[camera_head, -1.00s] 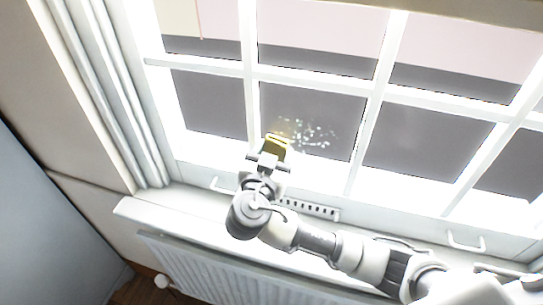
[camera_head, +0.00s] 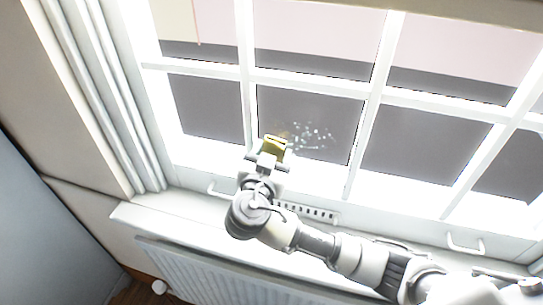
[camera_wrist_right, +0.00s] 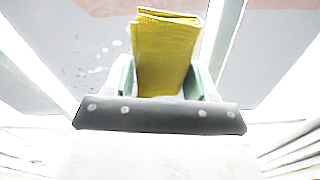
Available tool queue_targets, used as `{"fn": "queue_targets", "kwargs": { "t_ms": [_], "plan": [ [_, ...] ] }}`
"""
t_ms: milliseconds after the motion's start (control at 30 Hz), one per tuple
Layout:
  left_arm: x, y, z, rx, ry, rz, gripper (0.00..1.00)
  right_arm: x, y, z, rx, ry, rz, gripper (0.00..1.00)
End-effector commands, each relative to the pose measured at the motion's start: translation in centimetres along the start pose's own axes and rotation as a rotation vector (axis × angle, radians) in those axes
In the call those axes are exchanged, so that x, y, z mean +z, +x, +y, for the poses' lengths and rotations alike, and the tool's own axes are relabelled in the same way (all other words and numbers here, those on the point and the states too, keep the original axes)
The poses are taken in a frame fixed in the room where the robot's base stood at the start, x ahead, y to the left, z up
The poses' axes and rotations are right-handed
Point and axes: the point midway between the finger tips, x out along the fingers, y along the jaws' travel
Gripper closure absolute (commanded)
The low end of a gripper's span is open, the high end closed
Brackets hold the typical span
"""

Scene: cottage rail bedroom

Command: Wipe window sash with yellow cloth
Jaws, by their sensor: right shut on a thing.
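The yellow cloth (camera_head: 275,143) is folded and held in my right gripper (camera_head: 268,158), in front of a lower pane of the window sash (camera_head: 245,100). In the right wrist view the cloth (camera_wrist_right: 165,50) stands up between the two greenish fingers of the gripper (camera_wrist_right: 160,85), which are shut on it. A patch of pale specks (camera_head: 312,136) marks the pane just right of the cloth; it also shows left of the cloth in the right wrist view (camera_wrist_right: 95,62). I cannot tell whether the cloth touches the glass. My left gripper is not in view.
A white sill (camera_head: 165,212) runs below the window, with a radiator (camera_head: 200,270) under it. Sash handles (camera_head: 465,245) and a slotted vent (camera_head: 308,211) sit on the lower rail. A curtain or frame edge (camera_head: 110,90) stands at the left.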

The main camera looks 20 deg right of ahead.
Motion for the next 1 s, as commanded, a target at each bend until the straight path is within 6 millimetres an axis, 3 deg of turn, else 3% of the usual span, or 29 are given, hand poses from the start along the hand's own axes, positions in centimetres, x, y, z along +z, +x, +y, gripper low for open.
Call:
{"fn": "queue_targets", "kwargs": {
  "t_ms": [600, 1000],
  "plan": [
    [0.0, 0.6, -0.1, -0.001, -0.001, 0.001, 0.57, 0.0, 1.0, 0.1, 0.0, 0.0, 0.0, 0.63],
    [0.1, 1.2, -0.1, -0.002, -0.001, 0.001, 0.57, -0.4, 0.9, 3.4, 0.001, 0.001, -0.001, 0.63]
  ]
}}
